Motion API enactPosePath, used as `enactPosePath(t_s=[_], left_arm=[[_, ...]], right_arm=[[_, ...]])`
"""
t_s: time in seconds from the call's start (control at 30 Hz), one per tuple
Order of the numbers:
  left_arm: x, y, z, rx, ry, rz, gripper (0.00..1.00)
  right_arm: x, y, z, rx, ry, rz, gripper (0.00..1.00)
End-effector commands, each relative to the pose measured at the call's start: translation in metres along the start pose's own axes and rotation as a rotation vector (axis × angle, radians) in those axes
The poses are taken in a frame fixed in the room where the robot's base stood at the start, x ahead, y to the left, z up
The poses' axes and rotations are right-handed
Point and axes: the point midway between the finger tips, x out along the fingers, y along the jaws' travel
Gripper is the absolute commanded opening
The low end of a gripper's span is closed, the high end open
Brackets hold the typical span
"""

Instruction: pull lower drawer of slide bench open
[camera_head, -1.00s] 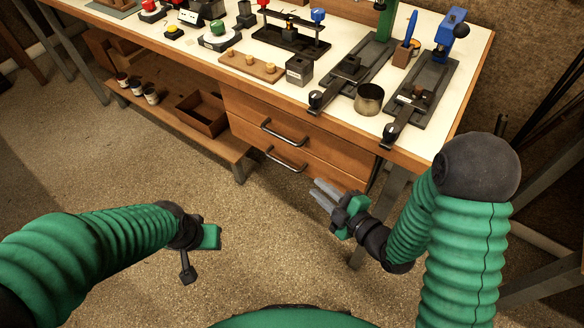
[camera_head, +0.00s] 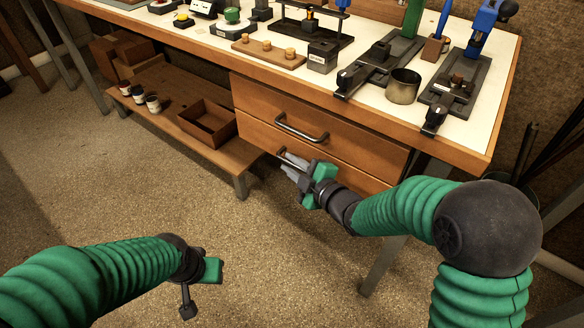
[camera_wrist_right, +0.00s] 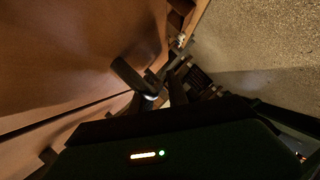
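The slide bench (camera_head: 468,148) has two wooden drawers, and both look shut. The upper drawer (camera_head: 372,142) has a dark bar handle (camera_head: 302,130). The lower drawer (camera_head: 255,133) is below it, its handle (camera_head: 283,153) mostly hidden by my right gripper. My right gripper (camera_head: 289,163) is at this handle, its grey fingers apart; I cannot tell whether they touch it. In the right wrist view a dark bar handle (camera_wrist_right: 132,76) stands out from the wooden front, close beside a finger. My left gripper (camera_head: 197,290) hangs over the floor, away from the bench; its finger opening is unclear.
A low wooden shelf (camera_head: 160,88) left of the drawers holds an open wooden box (camera_head: 208,143) and several small jars. Tools, fixtures and a metal cup (camera_head: 403,87) stand on the bench top. The floor (camera_head: 130,200) in front of the drawers is clear.

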Motion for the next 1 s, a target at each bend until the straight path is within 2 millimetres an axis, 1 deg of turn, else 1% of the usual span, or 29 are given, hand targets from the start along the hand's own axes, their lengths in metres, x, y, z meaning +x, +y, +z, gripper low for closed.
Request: enactPosePath(t_s=[0.17,0.2,0.33,0.37,1.0], left_arm=[[-0.0004,0.0002,-0.0001,0.001,0.000,0.000,0.36],[-0.0004,0.0002,-0.0001,0.001,0.000,0.000,0.36],[-0.0003,0.0003,-0.0001,0.001,0.000,0.000,0.36],[-0.0003,0.0003,-0.0001,0.001,0.000,0.000,0.36],[-0.0002,0.0002,-0.0001,0.001,0.000,0.000,0.36]], right_arm=[[-0.0003,0.0005,0.0008,0.001,0.000,0.000,0.20],[-0.0001,0.0004,0.0005,0.001,0.000,0.000,0.18],[0.0001,0.0002,0.0001,0.000,0.000,0.000,0.01],[0.0001,0.0002,0.0000,0.000,0.000,0.000,0.00],[0.0010,-0.0001,-0.0024,0.000,0.006,0.000,0.00]])
